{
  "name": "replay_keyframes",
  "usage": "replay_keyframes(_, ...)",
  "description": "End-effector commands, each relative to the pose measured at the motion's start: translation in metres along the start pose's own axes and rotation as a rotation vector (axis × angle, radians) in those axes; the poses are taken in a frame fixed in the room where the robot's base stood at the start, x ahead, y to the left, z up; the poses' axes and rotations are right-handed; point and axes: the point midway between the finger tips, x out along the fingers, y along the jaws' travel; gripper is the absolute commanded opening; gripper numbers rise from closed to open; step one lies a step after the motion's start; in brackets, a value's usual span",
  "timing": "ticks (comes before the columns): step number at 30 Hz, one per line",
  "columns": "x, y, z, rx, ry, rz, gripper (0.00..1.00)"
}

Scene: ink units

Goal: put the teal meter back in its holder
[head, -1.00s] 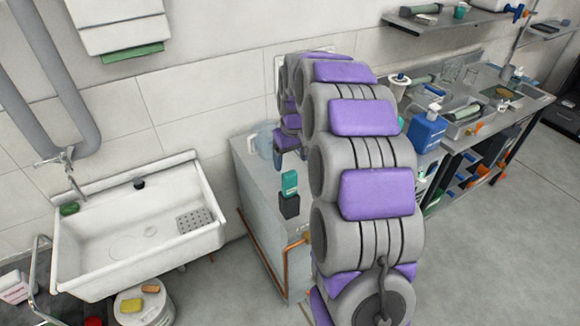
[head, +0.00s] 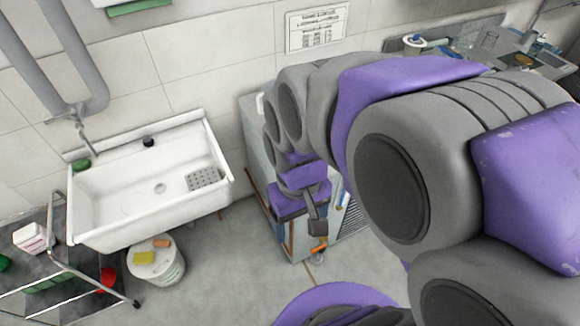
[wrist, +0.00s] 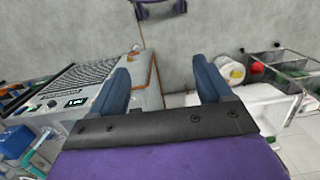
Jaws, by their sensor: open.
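My gripper (wrist: 162,88) is open in the wrist view, with two blue-grey fingers apart and nothing between them but floor and the edge of a cabinet. In the head view my gripper (head: 316,218) hangs in front of the grey cabinet (head: 252,135). I cannot make out the teal meter or its holder in the head view now; my arm covers much of the cabinet. A teal shape shows at the lower left of the wrist view, too unclear to name.
A white sink (head: 150,190) is on the left, with a bucket (head: 157,265) carrying sponges below it. A wire cart (head: 60,260) stands at far left. A unit with vents and a display (wrist: 72,95) is left in the wrist view. Floor between is clear.

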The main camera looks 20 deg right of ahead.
Motion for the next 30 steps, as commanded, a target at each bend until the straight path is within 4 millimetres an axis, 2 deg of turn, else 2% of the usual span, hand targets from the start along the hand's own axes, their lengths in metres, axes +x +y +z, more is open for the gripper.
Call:
replay_keyframes(1, 0.005, -0.003, 0.019, 0.003, -0.007, 0.004, 0.79)
replay_keyframes(3, 0.012, -0.007, 0.04, 0.01, -0.024, 0.007, 0.79)
replay_keyframes(6, 0.02, -0.009, 0.061, 0.019, -0.04, 0.011, 0.79)
replay_keyframes(9, 0.024, -0.011, 0.073, 0.025, -0.05, 0.012, 0.79)
replay_keyframes(28, 0.025, -0.011, 0.075, 0.028, -0.053, 0.013, 0.79)
replay_keyframes(30, 0.025, -0.011, 0.075, 0.028, -0.053, 0.013, 0.72)
